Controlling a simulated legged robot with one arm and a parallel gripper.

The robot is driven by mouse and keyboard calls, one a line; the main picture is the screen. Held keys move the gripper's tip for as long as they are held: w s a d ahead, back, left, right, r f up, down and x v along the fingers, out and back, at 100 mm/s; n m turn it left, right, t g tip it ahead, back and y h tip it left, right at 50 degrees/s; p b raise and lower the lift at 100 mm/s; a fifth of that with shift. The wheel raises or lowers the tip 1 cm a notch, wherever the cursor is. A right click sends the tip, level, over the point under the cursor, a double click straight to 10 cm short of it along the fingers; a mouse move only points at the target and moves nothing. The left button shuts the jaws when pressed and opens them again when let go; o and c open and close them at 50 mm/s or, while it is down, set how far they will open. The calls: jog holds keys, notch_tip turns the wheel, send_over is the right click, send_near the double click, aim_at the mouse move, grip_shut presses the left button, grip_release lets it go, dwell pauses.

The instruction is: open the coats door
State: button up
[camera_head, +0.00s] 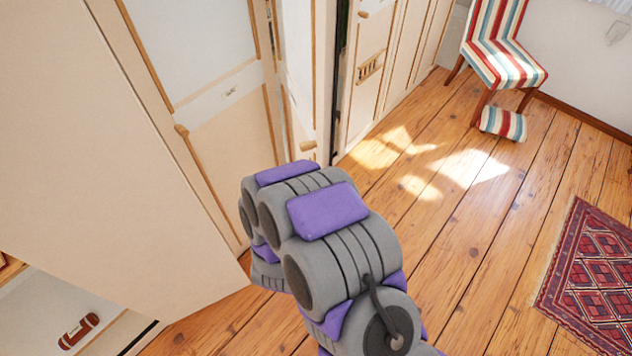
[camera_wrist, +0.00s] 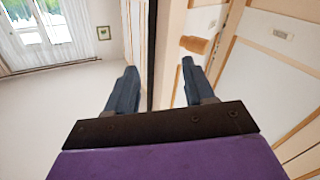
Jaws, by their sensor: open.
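A cream door with wood trim (camera_head: 297,75) stands at an angle to the wardrobe front, with a dark gap along its right edge. Its wooden knob (camera_head: 308,145) shows just above my arm, and also in the wrist view (camera_wrist: 195,44). I cannot read which door is the coats door; the small label (camera_head: 230,91) on the neighbouring panel is illegible. My gripper (camera_wrist: 158,66) is open, and its fingers point toward the door edge. The knob appears just beyond the right fingertip; I see no grip on it. My arm hides the gripper in the head view.
A neighbouring cream door (camera_head: 230,130) has its own knob (camera_head: 181,130). A large cream panel (camera_head: 90,170) fills the left. A striped chair (camera_head: 505,45) and a red rug (camera_head: 595,275) lie to the right. The plank floor (camera_head: 470,230) between is clear.

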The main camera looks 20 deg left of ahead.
jog(key=s+d+r+m+g+h+b, duration=0.1)
jog(key=s+d+r+g, duration=0.2)
jog(key=s+d+g, duration=0.3)
jog(key=s+d+r+m+g+h+b, duration=0.1)
jog(key=s+d+r+m+g+b, duration=0.1)
jog(key=s+d+r+g, duration=0.2)
jog(key=s+d+r+m+g+b, duration=0.1)
jog(key=s+d+r+g, duration=0.3)
jog(key=s+d+g, duration=0.5)
jog(key=s+d+b, duration=0.1)
jog(key=s+d, duration=0.7)
jog(key=d, duration=0.4)
jog(key=shift+d+r+m+g+h, duration=0.2)
jog(key=shift+d+m+g+h, duration=0.1)
jog(key=shift+m+h, duration=0.1)
